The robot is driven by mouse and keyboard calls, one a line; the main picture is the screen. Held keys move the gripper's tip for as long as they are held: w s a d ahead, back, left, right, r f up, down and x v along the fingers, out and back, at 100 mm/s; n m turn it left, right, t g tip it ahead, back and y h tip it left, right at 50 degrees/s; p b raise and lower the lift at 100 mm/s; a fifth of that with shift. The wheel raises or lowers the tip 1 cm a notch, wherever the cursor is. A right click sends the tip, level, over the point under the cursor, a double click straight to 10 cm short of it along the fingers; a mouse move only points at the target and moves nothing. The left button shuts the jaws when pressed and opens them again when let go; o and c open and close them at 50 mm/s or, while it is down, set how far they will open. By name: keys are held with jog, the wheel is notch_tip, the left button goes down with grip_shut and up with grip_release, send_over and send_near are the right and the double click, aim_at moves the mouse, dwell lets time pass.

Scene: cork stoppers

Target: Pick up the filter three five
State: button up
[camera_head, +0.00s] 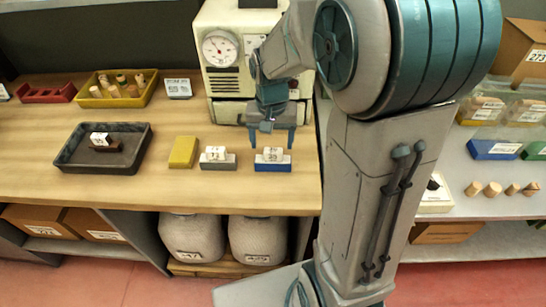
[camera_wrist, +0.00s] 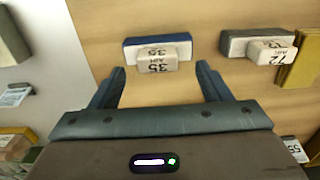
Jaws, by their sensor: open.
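The filter three five (camera_head: 273,153) is a small whitish block marked 35, resting on a blue block (camera_head: 273,166) near the front right of the wooden table. In the wrist view the filter (camera_wrist: 158,63) shows its 35 label, with the blue block (camera_wrist: 135,51) behind it. My gripper (camera_head: 272,140) is open and empty, pointing down just above and behind the filter. In the wrist view the fingertips of my gripper (camera_wrist: 162,76) are spread wider than the filter, which lies ahead between them. I cannot tell the exact height gap.
A similar white block (camera_head: 215,153) marked 72 sits on a grey block to the left, then a yellow block (camera_head: 183,152). A black tray (camera_head: 68,158) is further left. A cream machine with a dial (camera_head: 222,75) stands close behind my gripper. The table's front edge is near.

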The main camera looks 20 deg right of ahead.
aim_at(273, 150)
jog(key=f, duration=0.4)
jog(key=shift+d+f, duration=0.2)
jog(key=shift+f, duration=0.05)
jog(key=c, duration=1.1)
jog(key=shift+o, duration=0.2)
jog(key=shift+r, duration=0.15)
